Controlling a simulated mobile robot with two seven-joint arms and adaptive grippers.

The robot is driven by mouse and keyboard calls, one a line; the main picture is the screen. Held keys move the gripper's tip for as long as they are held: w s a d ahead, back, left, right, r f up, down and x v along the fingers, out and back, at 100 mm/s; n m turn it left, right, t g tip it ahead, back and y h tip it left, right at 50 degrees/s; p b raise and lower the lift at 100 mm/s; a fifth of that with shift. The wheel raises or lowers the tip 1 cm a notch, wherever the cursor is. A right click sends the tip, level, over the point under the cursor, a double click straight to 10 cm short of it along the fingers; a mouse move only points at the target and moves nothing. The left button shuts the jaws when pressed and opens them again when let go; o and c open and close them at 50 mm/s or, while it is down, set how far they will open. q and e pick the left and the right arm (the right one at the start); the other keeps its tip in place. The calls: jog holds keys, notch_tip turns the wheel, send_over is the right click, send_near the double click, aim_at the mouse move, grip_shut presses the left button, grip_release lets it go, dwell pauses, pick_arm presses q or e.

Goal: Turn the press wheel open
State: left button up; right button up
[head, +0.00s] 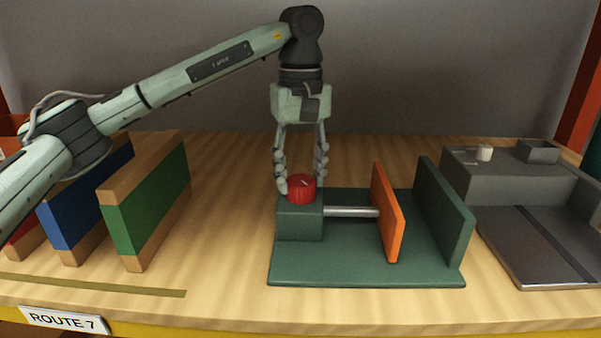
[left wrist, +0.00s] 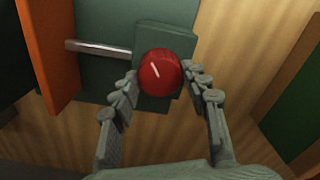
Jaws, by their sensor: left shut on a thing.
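The red press wheel (head: 301,188) sits on top of the green block at the left of the green press (head: 345,270). It carries a light line mark, which also shows on the wheel in the left wrist view (left wrist: 160,76). A metal rod (head: 350,212) runs from the block to an upright orange plate (head: 387,212), which stands apart from the green end wall (head: 446,220). My left gripper (head: 301,184) points straight down and is shut on the wheel, one finger at each side. My right gripper is in neither view.
Green (head: 148,205), blue (head: 85,208) and red (head: 25,240) panels with wooden edges stand at the left. A grey plotter-like unit (head: 545,240) stands at the right. A "ROUTE 7" label (head: 62,320) is on the front edge. Bare table lies between panels and press.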

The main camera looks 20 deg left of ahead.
pick_arm(q)
jog(key=n, duration=0.7)
jog(key=shift+n, duration=0.4)
jog(key=n, duration=1)
jog(key=shift+n, duration=0.4)
jog(key=n, duration=0.3)
jog(key=shift+n, duration=0.3)
jog(key=n, duration=0.6)
jog(key=shift+n, duration=0.4)
jog(key=o, duration=1.2)
jog(key=shift+c, duration=0.2)
